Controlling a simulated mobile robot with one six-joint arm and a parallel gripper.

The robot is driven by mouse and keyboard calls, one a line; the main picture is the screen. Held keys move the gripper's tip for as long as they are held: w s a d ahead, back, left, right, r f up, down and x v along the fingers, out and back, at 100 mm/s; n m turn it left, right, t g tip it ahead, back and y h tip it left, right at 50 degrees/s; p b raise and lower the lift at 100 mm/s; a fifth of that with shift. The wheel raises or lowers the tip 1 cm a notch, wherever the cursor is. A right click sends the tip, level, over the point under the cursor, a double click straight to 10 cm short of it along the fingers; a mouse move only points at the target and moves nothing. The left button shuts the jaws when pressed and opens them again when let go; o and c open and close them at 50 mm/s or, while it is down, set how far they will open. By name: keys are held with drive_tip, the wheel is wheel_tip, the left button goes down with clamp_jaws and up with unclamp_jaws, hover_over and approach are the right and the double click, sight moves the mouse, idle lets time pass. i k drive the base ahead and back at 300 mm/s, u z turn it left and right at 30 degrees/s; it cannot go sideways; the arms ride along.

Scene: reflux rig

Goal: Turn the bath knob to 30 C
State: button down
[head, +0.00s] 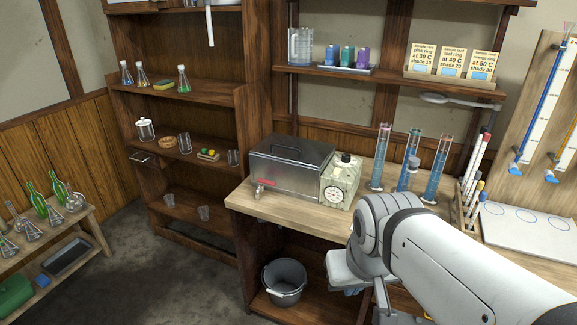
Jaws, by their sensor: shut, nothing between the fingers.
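The bath is a grey metal box (291,162) with a lid handle and a small spigot at its front left, on the wooden bench. A pale, mottled control unit (341,178) joins its right side. The knob is a round white dial (334,195) with marks around its rim, on the unit's front. Its marks are too small to read, so I cannot tell its setting. My gripper (352,292) is low in front of the bench, below and right of the dial and apart from it. It looks shut and empty, and my arm hides part of it.
Tall cylinders of blue liquid (379,160) stand right of the bath, close to my arm. A rack of pens (474,180) and a white board (525,230) are further right. A grey bucket (285,280) sits under the bench. Sample cards (450,62) stand on the shelf above.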

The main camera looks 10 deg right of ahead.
sight(346, 157)
drive_tip(key=u, duration=0.05)
drive_tip(key=k, duration=0.65)
drive_tip(key=z, duration=0.25)
drive_tip(key=i, duration=1.6)
drive_tip(key=u, duration=0.35)
